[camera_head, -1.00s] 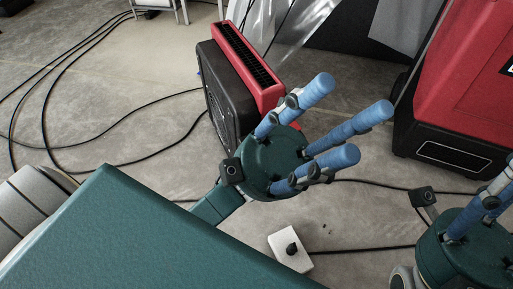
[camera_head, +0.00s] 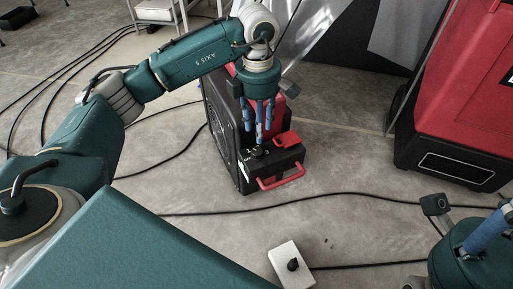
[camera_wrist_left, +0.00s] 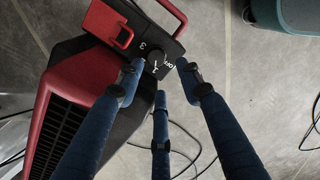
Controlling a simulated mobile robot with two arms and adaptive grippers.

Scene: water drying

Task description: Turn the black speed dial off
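The black speed dial (camera_head: 258,152) sits on the black control panel of a red-and-black floor blower. In the left wrist view the dial (camera_wrist_left: 152,57) shows beside white marks, among them a 3; its exact setting is too small to tell. My left gripper (camera_head: 260,137) points down over the panel, its blue fingers just above the dial. In the left wrist view the fingers of my left gripper (camera_wrist_left: 158,76) are spread apart with nothing held, near the dial. Contact with it cannot be told. My right gripper (camera_head: 490,230) is partly cut off at the right edge.
The blower has a red handle (camera_head: 281,178) in front of the dial. A white box with a black knob (camera_head: 292,265) lies on the floor. Black cables cross the floor. A large red machine (camera_head: 470,95) stands at right.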

